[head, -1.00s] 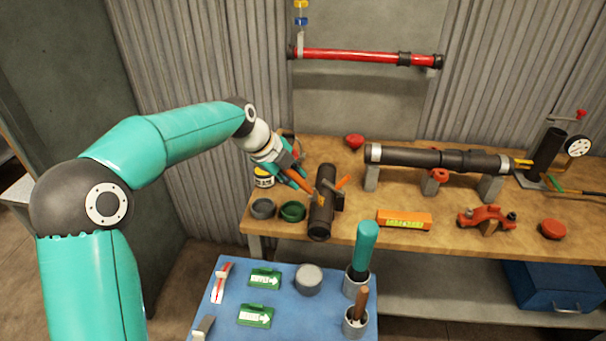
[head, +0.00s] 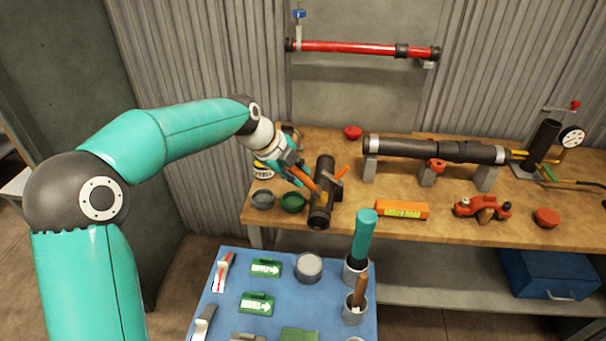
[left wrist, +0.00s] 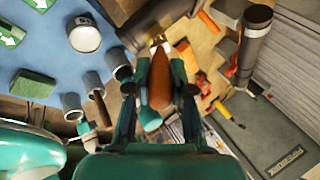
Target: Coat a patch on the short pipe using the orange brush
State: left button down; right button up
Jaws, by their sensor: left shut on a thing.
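The short pipe (head: 321,172) is a dark cylinder lying on the wooden bench, one end toward me. My left gripper (head: 293,166) is shut on the orange brush (head: 304,181), just left of the pipe. The brush slants down to the right, its tip over the pipe's near half. In the left wrist view the brush handle (left wrist: 158,85) lies between the fingers, and its pale tip lies against the dark short pipe (left wrist: 148,22) in the picture. I cannot tell for certain whether the bristles touch, or whether any coating is on the pipe. My right gripper is not in view.
Grey and green cups (head: 292,202) stand left of the short pipe, with a yellow-labelled tin behind. A long dark pipe (head: 410,148) rests on blocks to the right. An orange level (head: 403,210) lies nearby. The blue table (head: 233,290) in front holds tools and green signs.

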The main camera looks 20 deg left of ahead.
pick_arm(q)
notch_tip(320, 180, up, 8)
jog(key=a+p, duration=0.2)
jog(key=p, duration=0.2)
jog(key=shift+s+a+p, duration=0.15)
jog(key=shift+s+p, duration=0.1)
jog(key=shift+p, duration=0.15)
dwell(0.7)
